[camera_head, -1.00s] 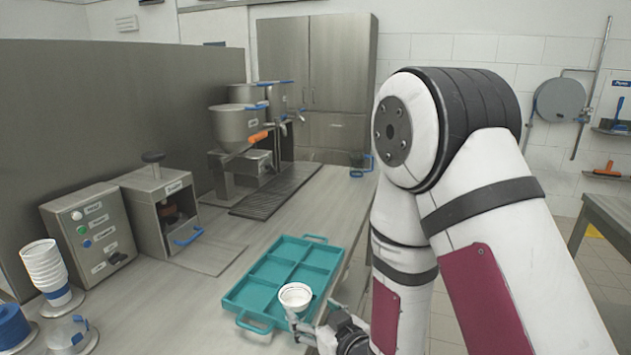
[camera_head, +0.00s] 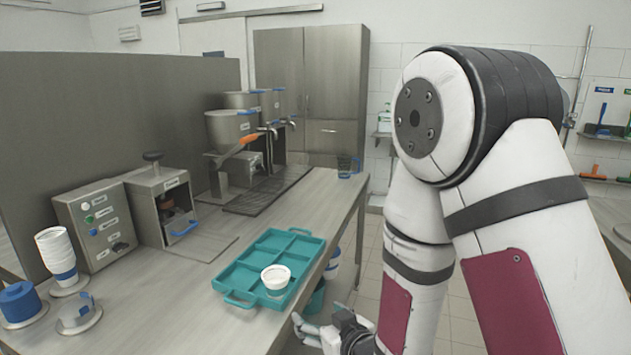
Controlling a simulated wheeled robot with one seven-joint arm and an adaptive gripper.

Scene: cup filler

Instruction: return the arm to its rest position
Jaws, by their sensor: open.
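My arm (camera_head: 480,170) fills the right side of the view, bent at the elbow. My gripper (camera_head: 305,330) is low in the picture, open and empty, beside the front edge of the worktop. It is apart from the white cup (camera_head: 276,279), which stands upright in a near right compartment of the teal tray (camera_head: 240,290). The tray lies on the worktop near its right edge. Part of the gripper is hard to make out against the background.
A stack of cups (camera_head: 57,252), a control box (camera_head: 97,226) and a press-like machine (camera_head: 163,205) stand at the left. Steel hoppers (camera_head: 232,130) stand farther back. The worktop (camera_head: 170,310) is bare left of the tray. Buckets (camera_head: 332,264) show beneath it.

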